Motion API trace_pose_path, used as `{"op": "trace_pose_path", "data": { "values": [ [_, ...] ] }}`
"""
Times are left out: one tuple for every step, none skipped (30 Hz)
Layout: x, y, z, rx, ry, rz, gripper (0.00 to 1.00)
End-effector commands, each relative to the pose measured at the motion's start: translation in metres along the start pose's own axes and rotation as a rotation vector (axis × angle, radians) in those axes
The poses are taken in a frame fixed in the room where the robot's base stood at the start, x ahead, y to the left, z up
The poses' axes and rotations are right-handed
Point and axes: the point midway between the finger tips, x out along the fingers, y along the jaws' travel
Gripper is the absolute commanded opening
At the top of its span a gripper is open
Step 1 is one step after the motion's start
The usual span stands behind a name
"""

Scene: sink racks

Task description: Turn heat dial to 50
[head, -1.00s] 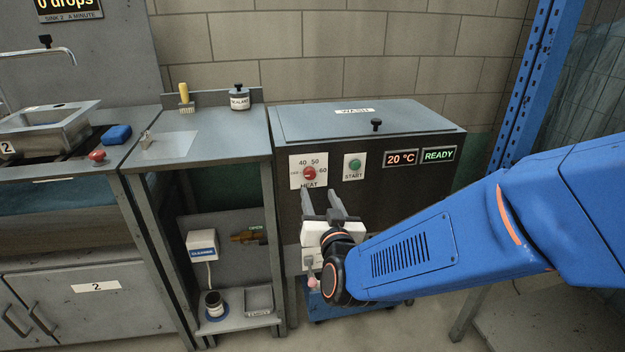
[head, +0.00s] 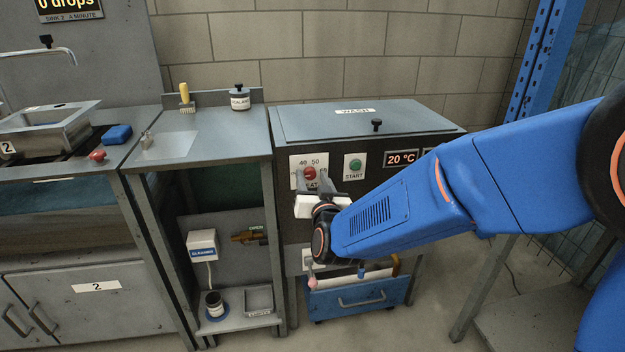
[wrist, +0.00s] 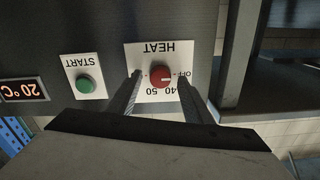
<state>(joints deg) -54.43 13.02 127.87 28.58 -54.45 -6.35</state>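The red heat dial (head: 310,173) sits on a white plate marked OFF, 40, 50 and 60 on the washer's dark front. It also shows upside down in the wrist view (wrist: 160,77), where its white mark points right, toward OFF. My gripper (head: 313,184) is in front of the plate, level with the dial's lower part. In the wrist view the fingers of my gripper (wrist: 160,74) are open, one on each side of the dial, with gaps to it. Whether the tips reach the plate I cannot tell. The 60 is hidden in both views.
The green START button (head: 355,165) is close right of the dial. The display (head: 401,158) reads 20 °C; my arm hides most of the READY display. A blue drawer (head: 362,297) and a pink-knobbed lever (head: 312,282) are below. A steel counter (head: 215,140) adjoins on the left.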

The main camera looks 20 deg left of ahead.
Motion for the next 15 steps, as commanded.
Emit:
{"op": "trace_pose_path", "data": {
  "values": [
    [-0.0001, 0.0000, 0.0000, 0.000, 0.000, 0.000, 0.34],
    [-0.0001, 0.0000, 0.0000, 0.000, 0.000, 0.000, 0.27],
    [-0.0001, 0.0000, 0.0000, 0.000, 0.000, 0.000, 0.18],
    [-0.0002, 0.0000, 0.0000, 0.000, 0.000, 0.000, 0.11],
    [-0.0002, 0.0000, 0.0000, 0.000, 0.000, 0.000, 0.05],
    [-0.0002, 0.0000, 0.0001, 0.000, 0.000, 0.000, 0.05],
    [-0.0002, 0.0000, 0.0001, 0.000, 0.000, 0.000, 0.05],
    [-0.0002, 0.0000, 0.0001, 0.000, 0.000, 0.000, 0.05],
    [-0.0002, 0.0001, 0.0001, 0.002, 0.000, 0.000, 0.05],
    [-0.0003, 0.0001, 0.0001, 0.003, 0.000, 0.000, 0.05],
    [-0.0003, 0.0001, 0.0001, 0.006, 0.000, 0.000, 0.05],
    [-0.0003, 0.0001, 0.0001, 0.011, 0.000, 0.000, 0.05],
    [-0.0003, 0.0001, 0.0001, 0.017, 0.000, 0.000, 0.05],
    [-0.0003, 0.0001, 0.0002, 0.024, 0.000, 0.000, 0.05],
    [-0.0003, 0.0002, 0.0002, 0.035, 0.000, 0.000, 0.05]
  ]
}}
